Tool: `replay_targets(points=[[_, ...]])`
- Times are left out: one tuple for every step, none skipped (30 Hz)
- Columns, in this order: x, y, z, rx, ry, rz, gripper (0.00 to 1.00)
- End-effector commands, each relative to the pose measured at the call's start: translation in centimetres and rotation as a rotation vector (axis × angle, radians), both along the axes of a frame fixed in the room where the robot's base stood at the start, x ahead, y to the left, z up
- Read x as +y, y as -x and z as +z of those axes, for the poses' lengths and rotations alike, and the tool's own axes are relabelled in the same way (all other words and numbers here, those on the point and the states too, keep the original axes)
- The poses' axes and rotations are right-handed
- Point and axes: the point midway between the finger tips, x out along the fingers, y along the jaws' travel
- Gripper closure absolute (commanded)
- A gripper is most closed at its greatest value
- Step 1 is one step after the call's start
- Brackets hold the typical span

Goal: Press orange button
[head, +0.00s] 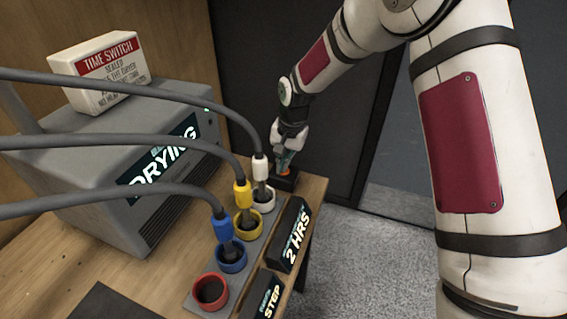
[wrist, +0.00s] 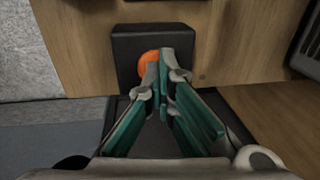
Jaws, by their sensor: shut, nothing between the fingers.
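The orange button (wrist: 147,62) sits on a black box (wrist: 125,45) in the wrist view, partly covered by my fingertips. In the head view a bit of the orange button (head: 285,173) shows on the black box (head: 287,184) at the table's far corner. My gripper (wrist: 163,58) is shut and empty, its green-padded fingers together over the right part of the button. It also shows in the head view (head: 285,163), pointing down at the box. I cannot tell whether the fingertips touch the button.
A grey drying machine (head: 160,170) with a time switch box (head: 100,70) on top stands at left. White (head: 264,201), yellow (head: 247,224), blue (head: 231,258) and red (head: 209,291) sockets line a strip near the black box. Cables arch over the table. The table edge is close.

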Motion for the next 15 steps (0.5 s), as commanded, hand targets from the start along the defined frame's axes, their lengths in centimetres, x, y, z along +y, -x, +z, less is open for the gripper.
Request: replay_targets(points=[[-0.1,0.4,0.3,0.006,0.001,0.001,1.00],[-0.2,0.5,0.7,0.006,0.001,0.001,1.00],[-0.4,0.7,1.4,0.005,0.001,0.000,1.00],[-0.5,0.8,2.0,0.004,0.001,-0.002,1.00],[-0.6,0.9,2.6,0.002,0.000,-0.002,1.00],[-0.8,1.1,3.6,0.000,0.000,-0.001,1.00],[-0.9,1.3,4.3,-0.002,0.001,-0.001,1.00],[-1.0,1.1,4.9,-0.004,0.001,-0.001,1.00],[-1.1,1.0,5.7,-0.005,0.000,-0.002,1.00],[-1.2,1.1,6.3,-0.004,0.000,-0.002,1.00],[-1.3,1.1,7.0,-0.005,0.000,-0.002,1.00],[-1.4,1.1,7.8,-0.004,0.001,-0.001,1.00],[-1.5,1.2,8.4,-0.005,0.000,-0.001,1.00],[-1.6,1.2,9.0,-0.004,0.000,-0.002,1.00],[-1.7,1.3,9.8,-0.004,-0.001,-0.003,1.00]])
